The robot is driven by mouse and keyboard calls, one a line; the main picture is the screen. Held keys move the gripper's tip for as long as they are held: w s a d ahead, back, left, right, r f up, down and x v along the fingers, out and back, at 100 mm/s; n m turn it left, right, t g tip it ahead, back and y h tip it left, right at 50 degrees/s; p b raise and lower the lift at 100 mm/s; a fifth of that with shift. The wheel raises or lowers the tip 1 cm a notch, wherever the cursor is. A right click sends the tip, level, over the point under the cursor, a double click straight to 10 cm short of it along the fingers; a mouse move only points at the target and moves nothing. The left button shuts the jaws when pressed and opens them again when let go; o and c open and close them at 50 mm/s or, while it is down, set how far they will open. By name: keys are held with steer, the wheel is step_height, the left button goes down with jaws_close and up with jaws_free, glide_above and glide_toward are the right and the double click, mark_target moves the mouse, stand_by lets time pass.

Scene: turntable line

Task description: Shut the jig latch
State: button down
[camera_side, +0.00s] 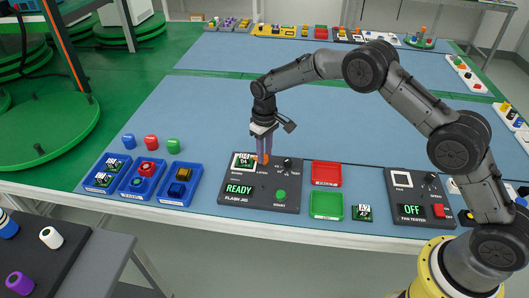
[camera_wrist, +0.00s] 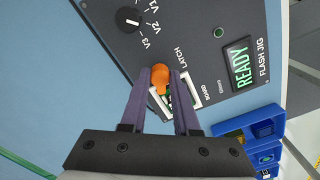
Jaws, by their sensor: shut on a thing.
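The flash jig (camera_side: 262,200) is a dark panel on the blue bench, and its display reads READY. It shows in the wrist view (camera_wrist: 205,50) too. Its latch has an orange knob (camera_wrist: 160,77) beside the word LATCH. A green board (camera_side: 244,161) marked 04 sits in the jig's white-framed slot; the fingers partly hide it in the wrist view. My gripper (camera_side: 264,155) points down over the jig, its purple fingers shut on the orange latch knob. Whether the latch is fully across the board is hard to tell.
Blue trays (camera_side: 145,178) with boards and parts stand left of the jig. A red bin (camera_side: 326,173) and a green bin (camera_side: 326,205) stand to its right, then a loose board (camera_side: 362,213) and the fan tester (camera_side: 412,192).

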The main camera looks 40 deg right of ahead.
steer(key=n, duration=0.4)
steer(key=shift+w+r+n, duration=0.1)
steer(key=shift+n, duration=0.2)
stand_by(0.3)
steer(key=c, duration=0.7)
jaws_free()
steer(key=shift+o, duration=0.2)
step_height(320, 180, up, 14)
steer(key=shift+d, duration=0.15)
